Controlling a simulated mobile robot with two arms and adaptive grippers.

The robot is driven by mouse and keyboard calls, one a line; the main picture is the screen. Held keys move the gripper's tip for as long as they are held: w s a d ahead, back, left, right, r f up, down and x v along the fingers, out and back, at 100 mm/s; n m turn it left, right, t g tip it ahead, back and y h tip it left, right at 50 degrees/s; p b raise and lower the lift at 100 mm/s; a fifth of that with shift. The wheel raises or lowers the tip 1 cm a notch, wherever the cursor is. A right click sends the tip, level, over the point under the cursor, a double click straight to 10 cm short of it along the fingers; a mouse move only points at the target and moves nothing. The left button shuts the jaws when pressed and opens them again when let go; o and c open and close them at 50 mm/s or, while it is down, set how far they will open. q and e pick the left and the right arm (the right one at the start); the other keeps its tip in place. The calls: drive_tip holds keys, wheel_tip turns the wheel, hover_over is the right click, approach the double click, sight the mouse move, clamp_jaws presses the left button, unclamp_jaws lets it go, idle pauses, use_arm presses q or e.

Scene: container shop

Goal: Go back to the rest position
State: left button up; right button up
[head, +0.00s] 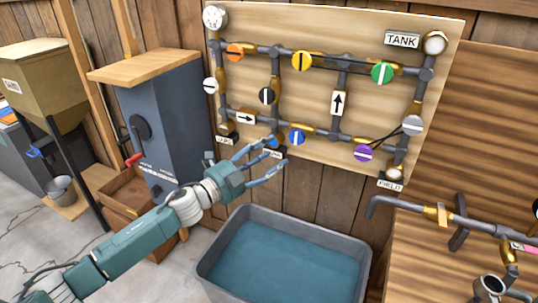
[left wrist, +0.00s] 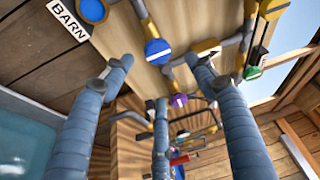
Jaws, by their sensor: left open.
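My left gripper (head: 274,155) is open, with its blue fingers spread in front of the lower edge of the pipe board (head: 318,180). Nothing shows between the fingers. In the left wrist view the fingers of my left gripper (left wrist: 160,75) stand apart below a blue round handle (left wrist: 157,51). That blue handle also shows in the head view (head: 297,137), just right of the fingertips. The fingers partly cover a small sign and another blue part low on the board. I cannot tell whether a fingertip touches the board. My right gripper is not in view.
A grey tub of water (head: 208,262) stands below my left gripper. A dark blue cabinet (head: 170,110) with a wooden top stands left of the board. A purple handle (head: 363,153) sits lower right on the board. A pipe with a spout (head: 410,204) juts out at right.

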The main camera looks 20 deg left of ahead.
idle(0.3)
use_arm(q)
drive_tip(key=s+a+f+n+g+y+b, duration=0.1)
drive_tip(key=s+a+f+n+y, duration=0.2)
drive_tip(key=f, duration=1)
drive_tip(key=a+f+n+g+y, duration=0.25)
drive_tip(key=a+f+n, duration=0.2)
drive_tip(key=f, duration=0.85)
drive_tip(key=s+f+n+g+y, duration=0.1)
drive_tip(key=s+f+n+g, duration=0.15)
drive_tip(key=s+f, duration=0.65)
drive_tip(key=s+f+n+g+y, duration=0.1)
drive_tip(key=s+f+n, duration=0.25)
drive_tip(key=f, duration=0.95)
drive_tip(key=s+d+f+n+g+b, duration=0.1)
drive_tip(key=s+d+f+g, duration=0.1)
drive_tip(key=s+f, duration=0.75)
drive_tip(key=s+d+f+n+g, duration=0.25)
drive_tip(key=s+f, duration=0.35)
drive_tip(key=s, duration=0.6)
drive_tip(key=s+d+f+g, duration=0.2)
drive_tip(key=s+d+f, duration=0.1)
drive_tip(key=s, duration=0.8)
drive_tip(key=s+d+f+n+g, duration=0.1)
drive_tip(key=s+d+f+g, duration=0.1)
drive_tip(key=s, duration=0.9)
wheel_tip(320, 180, down, 2)
drive_tip(key=shift+d+f+n+g+b, duration=0.25)
drive_tip(key=shift+d+n+g+b, duration=0.15)
drive_tip(key=shift+d, duration=0.4)
